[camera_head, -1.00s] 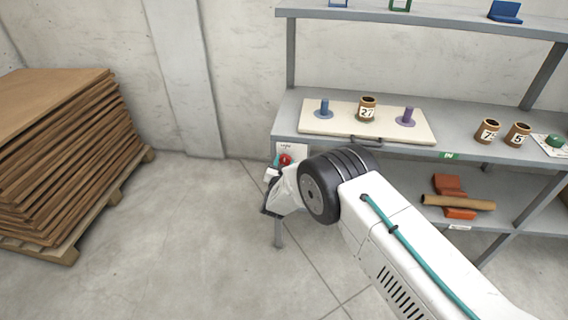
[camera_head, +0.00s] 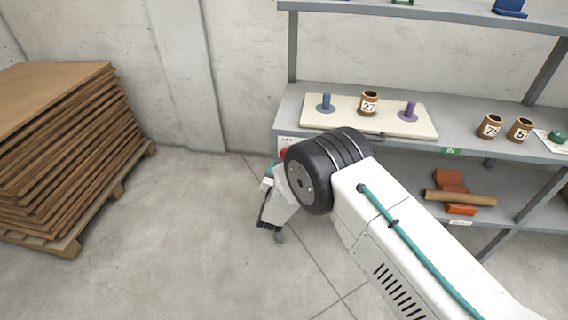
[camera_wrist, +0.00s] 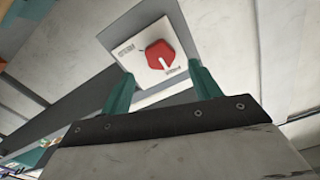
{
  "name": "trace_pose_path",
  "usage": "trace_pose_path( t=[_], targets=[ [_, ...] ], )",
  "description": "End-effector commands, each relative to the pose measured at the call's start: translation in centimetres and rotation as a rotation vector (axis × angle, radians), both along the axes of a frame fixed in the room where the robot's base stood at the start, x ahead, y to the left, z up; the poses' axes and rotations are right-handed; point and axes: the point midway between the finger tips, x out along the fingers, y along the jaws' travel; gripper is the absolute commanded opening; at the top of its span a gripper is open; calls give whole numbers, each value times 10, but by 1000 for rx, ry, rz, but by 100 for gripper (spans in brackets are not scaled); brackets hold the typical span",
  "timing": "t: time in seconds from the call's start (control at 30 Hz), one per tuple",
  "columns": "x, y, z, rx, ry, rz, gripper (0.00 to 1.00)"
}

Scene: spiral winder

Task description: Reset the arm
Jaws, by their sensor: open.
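My arm reaches from the lower right of the head view toward the front left corner of the shelf, with its wrist bent downward. My gripper (camera_wrist: 162,90) shows in the wrist view as two teal fingers set apart, open with nothing between them. Beyond the fingertips is a red rotary switch (camera_wrist: 160,55) on a white plate (camera_wrist: 130,45). I see a gap between the fingers and the switch. In the head view the fingers are mostly hidden behind my wrist, and only a bit of the red switch (camera_head: 283,153) shows.
The shelf (camera_head: 290,105) holds a cream board (camera_head: 320,118) with a blue peg (camera_head: 326,103), a purple peg (camera_head: 408,112) and a spool marked 27 (camera_head: 369,103). Spools 75 (camera_head: 490,127) and 5 (camera_head: 520,130) stand right. Stacked brown sheets (camera_head: 70,150) stand left. Floor between is clear.

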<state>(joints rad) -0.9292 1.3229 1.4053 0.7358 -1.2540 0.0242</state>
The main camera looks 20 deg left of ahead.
Motion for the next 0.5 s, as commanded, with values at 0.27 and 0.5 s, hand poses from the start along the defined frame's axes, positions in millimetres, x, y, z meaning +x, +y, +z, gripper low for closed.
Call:
trace_pose_path(
  t=[0.27, 0.5],
  targets=[
    [-8, -2, 0, 1, -1, 0, 62],
    [-8, -2, 0, 1, -1, 0, 62]
  ],
)
